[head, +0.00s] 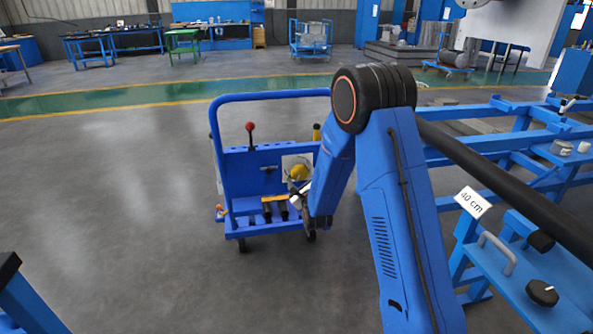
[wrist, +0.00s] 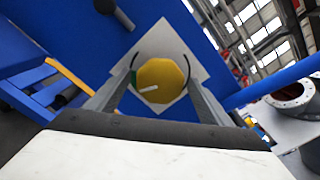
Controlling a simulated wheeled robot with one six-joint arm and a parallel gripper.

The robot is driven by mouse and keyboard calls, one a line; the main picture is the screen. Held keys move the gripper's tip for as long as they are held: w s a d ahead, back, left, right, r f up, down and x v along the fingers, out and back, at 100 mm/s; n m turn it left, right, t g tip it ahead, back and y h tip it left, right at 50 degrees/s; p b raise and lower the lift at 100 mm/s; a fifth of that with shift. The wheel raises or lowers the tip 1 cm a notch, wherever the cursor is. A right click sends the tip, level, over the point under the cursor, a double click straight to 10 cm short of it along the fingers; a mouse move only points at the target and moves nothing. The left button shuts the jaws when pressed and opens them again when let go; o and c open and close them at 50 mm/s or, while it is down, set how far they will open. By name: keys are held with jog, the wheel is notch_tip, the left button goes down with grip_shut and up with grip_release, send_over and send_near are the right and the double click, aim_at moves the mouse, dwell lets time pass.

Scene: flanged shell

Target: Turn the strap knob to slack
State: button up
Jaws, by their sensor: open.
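The yellow knob (wrist: 160,80) sits on a white plate (wrist: 178,43) on the blue cart panel. It has a white pointer line running towards its left side, slightly downward. A small green mark (wrist: 133,77) shows at the knob's left edge. My gripper (wrist: 160,78) is open, with one grey finger on each side of the knob; I cannot tell whether they touch it. In the head view the yellow knob (head: 299,172) shows just above my gripper (head: 297,192), partly hidden by my arm. No slack label is legible.
The blue cart (head: 235,180) carries a red-topped lever (head: 250,128) and dark rollers (head: 275,212). The floor left of the cart is clear.

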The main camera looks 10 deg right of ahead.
jog(key=shift+w, duration=0.4)
jog(key=c, duration=1.1)
jog(key=shift+n, duration=0.3)
